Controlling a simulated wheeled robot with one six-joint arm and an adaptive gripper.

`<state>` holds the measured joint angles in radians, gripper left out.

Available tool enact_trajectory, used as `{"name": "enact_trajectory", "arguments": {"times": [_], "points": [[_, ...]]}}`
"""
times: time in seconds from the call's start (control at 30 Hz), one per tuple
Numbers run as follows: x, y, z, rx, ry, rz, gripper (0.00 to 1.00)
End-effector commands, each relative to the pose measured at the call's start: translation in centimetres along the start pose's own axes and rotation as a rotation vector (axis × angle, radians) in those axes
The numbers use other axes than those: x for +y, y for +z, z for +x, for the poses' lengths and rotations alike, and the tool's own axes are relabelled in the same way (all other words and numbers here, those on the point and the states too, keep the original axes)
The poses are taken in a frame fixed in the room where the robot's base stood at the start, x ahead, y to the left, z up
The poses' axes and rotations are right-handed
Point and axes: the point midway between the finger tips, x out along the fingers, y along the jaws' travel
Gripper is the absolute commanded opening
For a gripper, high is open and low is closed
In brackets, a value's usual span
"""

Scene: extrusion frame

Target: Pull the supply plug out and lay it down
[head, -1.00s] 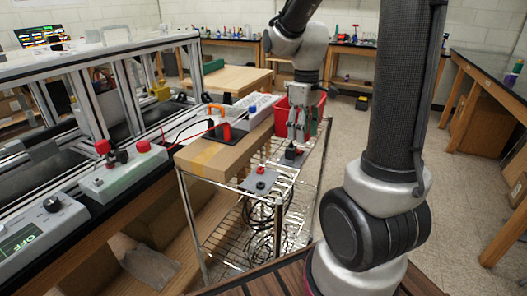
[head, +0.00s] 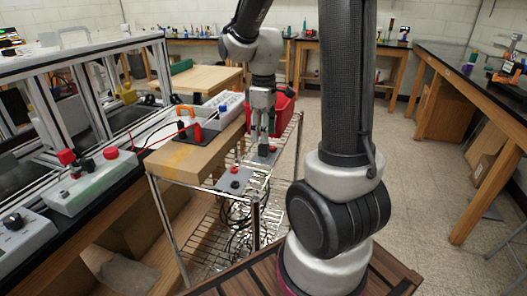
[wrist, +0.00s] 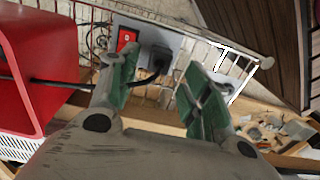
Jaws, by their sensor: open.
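The black supply plug (wrist: 157,56) sits upright in a grey plate (wrist: 174,38) beside a red switch (wrist: 127,38) in the wrist view. A black cable (wrist: 145,82) runs from it. My gripper (wrist: 160,68) is open, its green-padded fingers on either side of the view with the plug showing between and beyond the tips. I cannot tell whether a finger touches the plug. In the head view my gripper (head: 263,147) points down just over the plate on the wire cart, largely hiding the plug.
A wooden board (head: 190,158) holds a power strip and an orange-handled thing at left. A red bin (head: 285,112) stands behind my gripper.

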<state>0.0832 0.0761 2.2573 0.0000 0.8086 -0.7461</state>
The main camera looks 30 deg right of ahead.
Motion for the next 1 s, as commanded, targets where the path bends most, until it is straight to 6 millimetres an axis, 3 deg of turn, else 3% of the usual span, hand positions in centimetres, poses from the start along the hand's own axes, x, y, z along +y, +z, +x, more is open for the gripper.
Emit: {"name": "enact_trajectory", "arguments": {"times": [0.2, 0.4, 1.0], "points": [[0.0, 0.0, 3.2, -0.002, -0.002, 0.000, 0.48], [0.0, 0.0, 5.2, -0.001, -0.001, 0.000, 0.48], [0.0, 0.0, 5.8, 0.000, 0.000, 0.000, 0.48]]}}
